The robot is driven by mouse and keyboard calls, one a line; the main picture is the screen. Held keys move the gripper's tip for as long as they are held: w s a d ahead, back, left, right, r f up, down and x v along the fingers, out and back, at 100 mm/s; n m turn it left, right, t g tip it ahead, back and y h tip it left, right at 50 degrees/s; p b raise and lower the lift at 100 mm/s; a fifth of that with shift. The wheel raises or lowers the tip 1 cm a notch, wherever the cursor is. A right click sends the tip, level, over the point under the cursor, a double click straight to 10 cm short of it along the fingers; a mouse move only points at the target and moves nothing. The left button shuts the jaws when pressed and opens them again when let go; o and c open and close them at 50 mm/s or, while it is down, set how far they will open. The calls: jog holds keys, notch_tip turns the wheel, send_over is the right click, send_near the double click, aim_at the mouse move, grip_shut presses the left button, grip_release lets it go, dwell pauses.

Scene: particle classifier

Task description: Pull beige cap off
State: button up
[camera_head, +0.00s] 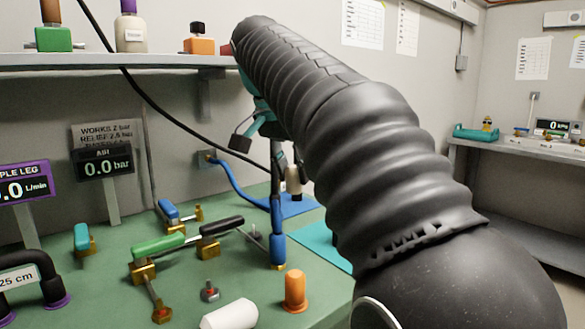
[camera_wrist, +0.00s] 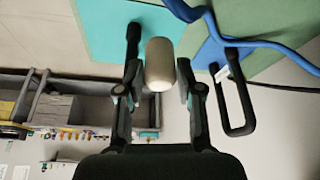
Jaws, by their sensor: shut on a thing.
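The beige cap (camera_wrist: 160,62) is a pale rounded cylinder between the two dark fingers of my gripper (camera_wrist: 160,75) in the wrist view. My gripper is shut on it. In the head view the beige cap (camera_head: 293,182) shows small at the end of my gripper, just above a blue mat (camera_head: 300,206). My arm hides part of this area.
A blue hose (camera_head: 235,186) runs to an upright blue fitting (camera_head: 277,248) beside the mats. Green (camera_head: 158,243) and black (camera_head: 221,226) valve handles, an orange cap (camera_head: 295,290) and a white cylinder (camera_head: 230,315) are on the green bench. A shelf (camera_head: 130,62) with bottles stands above.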

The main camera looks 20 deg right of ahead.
jog(key=shift+r+p, duration=0.4)
jog(key=shift+r, duration=0.85)
jog(key=shift+r, duration=1.5)
